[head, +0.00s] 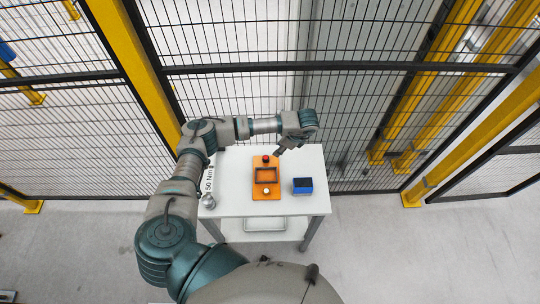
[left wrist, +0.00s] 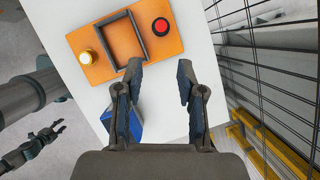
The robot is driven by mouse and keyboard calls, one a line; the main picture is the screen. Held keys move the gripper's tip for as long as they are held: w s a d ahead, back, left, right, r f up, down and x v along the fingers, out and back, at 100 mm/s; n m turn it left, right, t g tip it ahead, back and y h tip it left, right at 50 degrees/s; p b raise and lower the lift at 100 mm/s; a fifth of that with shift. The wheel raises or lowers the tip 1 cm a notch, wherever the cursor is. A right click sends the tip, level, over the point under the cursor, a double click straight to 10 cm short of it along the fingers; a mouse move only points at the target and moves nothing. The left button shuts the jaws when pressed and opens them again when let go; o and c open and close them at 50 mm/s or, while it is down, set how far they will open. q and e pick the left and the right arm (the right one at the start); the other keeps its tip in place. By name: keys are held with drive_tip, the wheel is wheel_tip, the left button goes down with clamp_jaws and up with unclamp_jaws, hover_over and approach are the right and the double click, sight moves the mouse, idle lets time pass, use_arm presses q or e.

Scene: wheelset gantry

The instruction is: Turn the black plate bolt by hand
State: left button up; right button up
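No black plate bolt can be made out in either view. An orange plate (head: 266,191) lies on the white table (head: 235,165). It carries a black rectangular frame, a red button (head: 266,157) and a pale knob (head: 267,190). The plate also shows at the top of the left wrist view (left wrist: 90,43). My left gripper (head: 280,151) is over the table's far side, just right of the red button in the head view. In the left wrist view its fingers (left wrist: 158,72) are apart with nothing between them. My right gripper (left wrist: 60,127) appears small at the lower left there, with its fingers apart.
A blue box (head: 303,186) stands right of the plate; the left finger partly hides it in the wrist view. A silver object (head: 208,201) and a "50 Nm" label (head: 209,178) are at the table's left. Mesh fencing (head: 350,120) stands behind the table.

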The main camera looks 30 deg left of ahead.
sight(265, 157)
use_arm(q)
drive_tip(key=x, duration=0.4)
drive_tip(key=a+x, duration=0.1)
drive_tip(key=x, duration=0.2)
drive_tip(key=a+r+p+x, duration=0.1)
drive_tip(key=x, duration=0.3)
drive_tip(key=shift+a+f, duration=0.2)
drive_tip(key=shift+f, duration=0.15)
drive_tip(key=shift+d+f, duration=0.15)
drive_tip(key=shift+f, duration=0.05)
drive_tip(key=shift+d, duration=0.3)
drive_tip(key=shift+d+r, duration=0.1)
drive_tip(key=shift+d, duration=0.55)
drive_tip(key=shift+c, duration=0.4)
drive_tip(key=c, duration=0.4)
drive_tip(key=shift+a, duration=0.25)
clamp_jaws()
drive_tip(key=shift+a, duration=0.6)
drive_tip(key=shift+d, duration=0.1)
use_arm(e)
drive_tip(key=shift+a+r, duration=0.8)
drive_tip(key=shift+a, duration=0.15)
